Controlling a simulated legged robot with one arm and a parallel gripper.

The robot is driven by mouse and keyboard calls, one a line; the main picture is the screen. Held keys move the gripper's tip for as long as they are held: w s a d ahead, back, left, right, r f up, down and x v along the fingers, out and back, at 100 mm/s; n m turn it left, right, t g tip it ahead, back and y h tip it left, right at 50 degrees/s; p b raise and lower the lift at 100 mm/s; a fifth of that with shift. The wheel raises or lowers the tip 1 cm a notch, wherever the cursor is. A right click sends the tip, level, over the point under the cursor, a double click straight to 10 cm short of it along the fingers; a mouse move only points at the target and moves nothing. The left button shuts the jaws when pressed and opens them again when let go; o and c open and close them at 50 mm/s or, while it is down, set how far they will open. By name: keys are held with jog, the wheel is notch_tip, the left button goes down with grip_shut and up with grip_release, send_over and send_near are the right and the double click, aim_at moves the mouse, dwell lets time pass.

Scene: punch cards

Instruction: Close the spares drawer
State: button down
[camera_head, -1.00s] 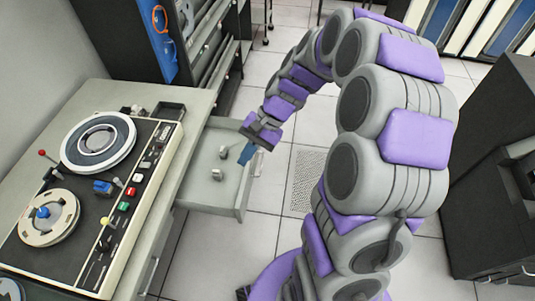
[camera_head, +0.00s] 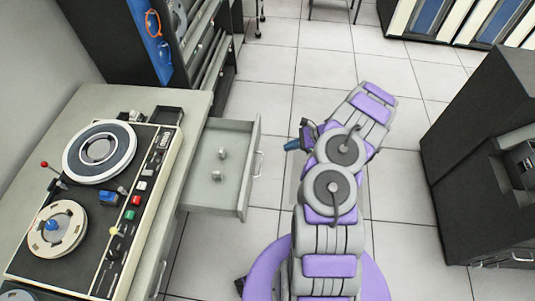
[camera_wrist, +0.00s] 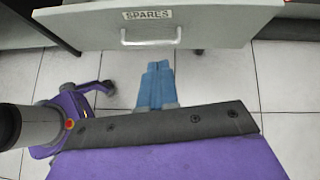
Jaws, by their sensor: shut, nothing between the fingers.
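The spares drawer (camera_head: 228,193) is pulled out from the grey desk and stands open, with small grey parts (camera_head: 218,175) inside. In the wrist view its front (camera_wrist: 215,25) fills the top, with a "SPARES" label and a metal handle (camera_wrist: 150,40). My gripper (camera_head: 289,145) has blue fingers and is to the right of the drawer front, apart from it. In the wrist view the blue fingers (camera_wrist: 157,75) are together and empty, pointing at the drawer front just below the handle. A gap seems to remain; its size is hard to tell.
The desk (camera_head: 192,105) carries a tape machine (camera_head: 150,190) with two reels. A dark rack (camera_head: 205,45) stands behind the drawer. A black cabinet (camera_head: 480,130) stands at the right. The tiled floor (camera_head: 400,200) between is clear.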

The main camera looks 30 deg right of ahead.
jog(key=s+d+f+m, duration=0.2)
jog(key=d+f, duration=0.1)
jog(key=f, duration=0.1)
jog(key=w+r+b+x, duration=0.1)
jog(key=x, duration=0.5)
jog(key=w+r+b+x, duration=0.1)
jog(key=b+x, duration=0.1)
jog(key=x, duration=0.4)
jog(key=shift+a+f+t+h, duration=0.2)
jog(key=shift+a+t+h, duration=0.15)
jog(key=shift+a, duration=0.2)
jog(key=shift+w, duration=0.15)
